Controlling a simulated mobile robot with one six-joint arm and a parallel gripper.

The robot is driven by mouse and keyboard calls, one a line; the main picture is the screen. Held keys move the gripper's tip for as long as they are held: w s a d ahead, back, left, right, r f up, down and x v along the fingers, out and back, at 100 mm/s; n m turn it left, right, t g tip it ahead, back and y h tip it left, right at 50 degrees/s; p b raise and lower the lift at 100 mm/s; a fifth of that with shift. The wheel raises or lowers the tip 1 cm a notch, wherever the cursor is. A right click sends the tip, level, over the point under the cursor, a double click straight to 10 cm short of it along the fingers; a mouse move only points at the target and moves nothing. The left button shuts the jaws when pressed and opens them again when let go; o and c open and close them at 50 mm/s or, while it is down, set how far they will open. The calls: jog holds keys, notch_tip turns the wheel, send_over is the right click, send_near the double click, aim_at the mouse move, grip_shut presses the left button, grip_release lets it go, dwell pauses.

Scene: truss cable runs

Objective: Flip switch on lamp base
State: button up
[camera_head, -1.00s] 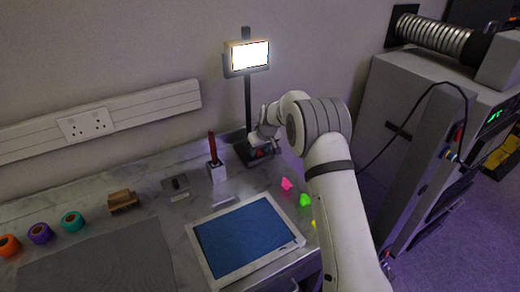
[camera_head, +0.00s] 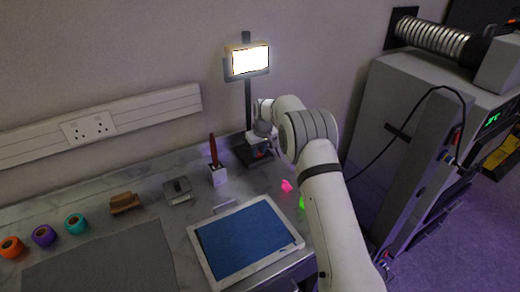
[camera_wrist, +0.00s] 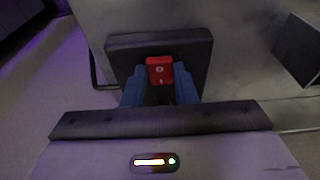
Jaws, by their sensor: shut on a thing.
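The desk lamp has a lit rectangular head (camera_head: 248,59) on a dark post, and a dark base (camera_head: 243,153) on the bench at the wall. In the wrist view the base (camera_wrist: 120,58) is a dark block with a red rocker switch (camera_wrist: 159,69) bearing white marks. My gripper (camera_wrist: 160,80) has its blue fingers on either side of the switch, shut on it. In the head view my gripper (camera_head: 262,137) is over the lamp base and partly hides it.
A blue-screened white tablet (camera_head: 245,238) lies in front. A white holder with a red-handled tool (camera_head: 216,172) stands just left of the base. Pink (camera_head: 287,186) and green pieces lie beside my arm. A grey cabinet (camera_head: 420,120) stands right.

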jog(key=shift+w+r, duration=0.1)
jog(key=o, duration=1)
jog(key=b+v, duration=0.2)
jog(key=v, duration=0.5)
jog(key=shift+d+r, duration=0.1)
jog(key=shift+r, duration=0.25)
